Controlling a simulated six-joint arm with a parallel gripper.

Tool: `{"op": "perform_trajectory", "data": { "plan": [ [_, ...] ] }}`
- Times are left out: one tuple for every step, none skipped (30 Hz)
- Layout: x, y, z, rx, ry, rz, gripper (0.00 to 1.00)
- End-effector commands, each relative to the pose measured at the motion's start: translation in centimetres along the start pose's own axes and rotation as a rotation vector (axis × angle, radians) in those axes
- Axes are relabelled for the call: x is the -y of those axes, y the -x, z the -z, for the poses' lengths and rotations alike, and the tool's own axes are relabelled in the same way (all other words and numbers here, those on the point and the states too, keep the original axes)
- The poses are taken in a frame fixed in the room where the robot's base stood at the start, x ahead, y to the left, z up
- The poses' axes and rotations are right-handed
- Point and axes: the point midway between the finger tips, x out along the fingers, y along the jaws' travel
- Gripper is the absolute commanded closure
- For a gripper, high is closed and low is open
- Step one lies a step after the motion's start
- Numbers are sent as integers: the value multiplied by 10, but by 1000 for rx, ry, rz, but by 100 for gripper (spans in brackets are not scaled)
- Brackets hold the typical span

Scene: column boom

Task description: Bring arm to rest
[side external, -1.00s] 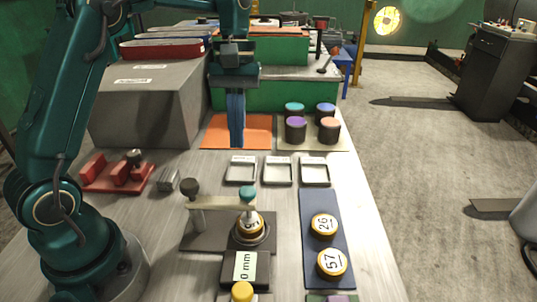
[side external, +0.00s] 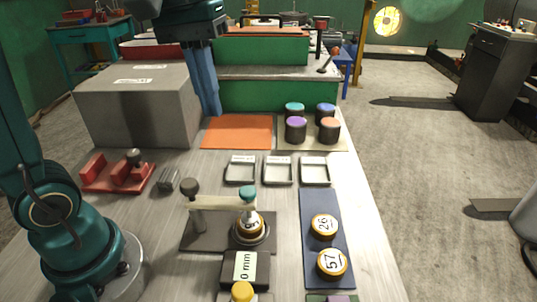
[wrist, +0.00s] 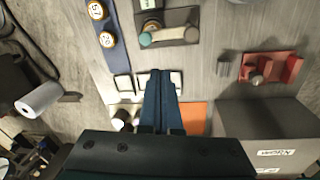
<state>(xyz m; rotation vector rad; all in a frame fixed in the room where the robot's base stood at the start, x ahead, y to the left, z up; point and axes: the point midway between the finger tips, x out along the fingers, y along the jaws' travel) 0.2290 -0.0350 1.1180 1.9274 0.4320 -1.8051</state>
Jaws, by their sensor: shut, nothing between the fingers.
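My gripper (side external: 210,105) is shut and empty, raised above the far part of the bench, beside the grey box and left of the orange mat. In the wrist view its closed blue fingers (wrist: 160,85) point over the bench. The orange mat (side external: 237,132) is bare. My teal arm comes in from the left.
A grey box (side external: 140,115) stands at the left. Several dark jars (side external: 296,130) stand on a beige mat. Three small trays (side external: 278,171), a red fixture (side external: 118,172), a lever device (side external: 225,205) and a blue mat (side external: 310,200) with two numbered discs (side external: 324,225) cover the bench.

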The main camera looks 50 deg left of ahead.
Motion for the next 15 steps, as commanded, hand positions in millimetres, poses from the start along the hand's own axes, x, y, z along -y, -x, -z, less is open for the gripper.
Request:
{"op": "perform_trajectory", "data": {
  "plan": [
    [4,2,-12,-39,-38,-12,100],
    [6,1,-17,-59,-61,-17,100],
    [9,-1,-24,-88,-94,-25,100],
    [11,-3,-29,-109,-117,-31,100],
    [13,-5,-34,-132,-143,-36,100],
    [16,-8,-41,-161,-179,-43,100],
    [19,-12,-45,-183,-205,-47,100],
    [22,-16,-50,-205,-232,-50,100],
    [26,-22,-55,-234,-270,-53,100],
    [28,-27,-59,-254,-297,-55,100],
    [31,-32,-62,-274,-323,-57,100],
    [34,-38,-65,-298,-358,-58,100],
    [36,-43,-67,-316,-383,-57,100],
    [38,-49,-69,-330,-406,-56,100],
    [40,-55,-71,-347,-435,-53,100]
  ]
}}
